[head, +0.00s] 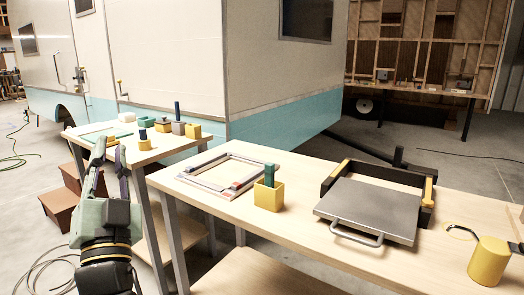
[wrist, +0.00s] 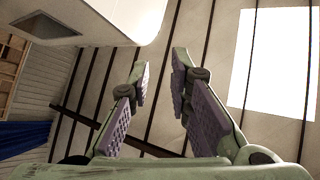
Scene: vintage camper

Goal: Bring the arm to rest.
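My gripper (head: 110,147) stands at the left of the head view with its fingers pointing up, in front of the small left table. In the wrist view my gripper (wrist: 160,60) has its two purple-padded fingers apart, with nothing between them. Behind the fingers that view shows the ceiling with dark beams, a bright skylight (wrist: 268,58) and part of the white camper (wrist: 110,15). My arm rises from the lower left of the head view, beside the tables.
The left table (head: 148,154) holds several small blocks and cups. The right table (head: 290,222) holds a frame (head: 208,188), a yellow cup (head: 268,197) with a green block, a black box with a grey lid (head: 368,208) and a yellow mug (head: 489,262). Brown steps (head: 60,208) stand left of my arm.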

